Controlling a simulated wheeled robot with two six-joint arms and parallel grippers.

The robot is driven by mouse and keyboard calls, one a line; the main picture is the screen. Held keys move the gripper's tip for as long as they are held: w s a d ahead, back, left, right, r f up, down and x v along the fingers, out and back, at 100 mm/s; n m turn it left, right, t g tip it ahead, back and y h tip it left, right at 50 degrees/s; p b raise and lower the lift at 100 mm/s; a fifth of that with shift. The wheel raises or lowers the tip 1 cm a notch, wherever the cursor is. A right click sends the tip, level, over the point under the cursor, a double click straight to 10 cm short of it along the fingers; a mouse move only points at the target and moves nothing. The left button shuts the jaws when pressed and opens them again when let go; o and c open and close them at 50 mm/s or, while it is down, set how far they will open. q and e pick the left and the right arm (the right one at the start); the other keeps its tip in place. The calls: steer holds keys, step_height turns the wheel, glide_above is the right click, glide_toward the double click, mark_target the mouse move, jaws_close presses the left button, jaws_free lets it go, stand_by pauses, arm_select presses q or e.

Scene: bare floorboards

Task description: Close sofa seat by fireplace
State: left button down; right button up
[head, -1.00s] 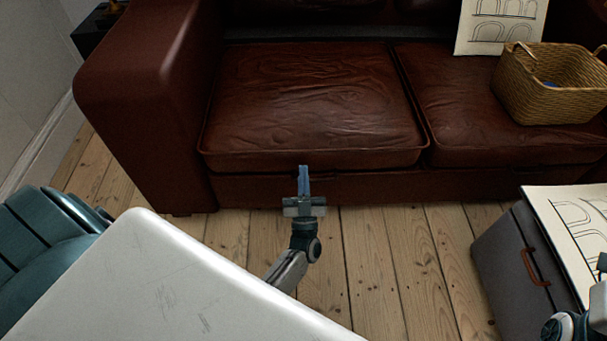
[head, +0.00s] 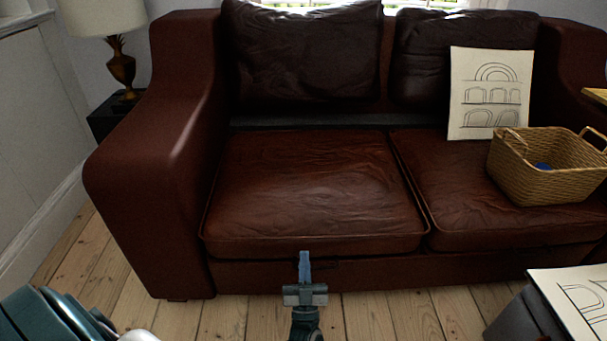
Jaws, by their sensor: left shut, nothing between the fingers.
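The brown leather sofa (head: 165,175) fills most of the head view. Its left seat cushion (head: 310,190) lies nearly flat, with a dark gap along its back edge. The right seat cushion (head: 440,185) is beside it. My left gripper (head: 304,258) is shut and empty, pointing at the front of the sofa below the left seat cushion; I cannot tell if it touches. My right gripper is out of view. No fireplace shows.
A wicker basket (head: 550,185) with something blue inside stands on the right seat, in front of a drawing sheet (head: 490,93). A grey box with a paper (head: 575,300) stands at lower right. A lamp (head: 121,65) is at upper left. Floorboards (head: 385,318) show in front.

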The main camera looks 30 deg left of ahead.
arm_select(q)
steer(key=w+a+r+g+p, duration=0.1)
steer(key=w+r+p, duration=0.1)
steer(key=r+p, duration=1.2)
steer(key=w+a+r+g+h+p, duration=0.1)
steer(key=w+a+r+g+p, duration=0.1)
steer(key=r+p, duration=1.2)
steer(key=shift+w+r+g+h, duration=0.3)
steer(key=shift+r, duration=0.2)
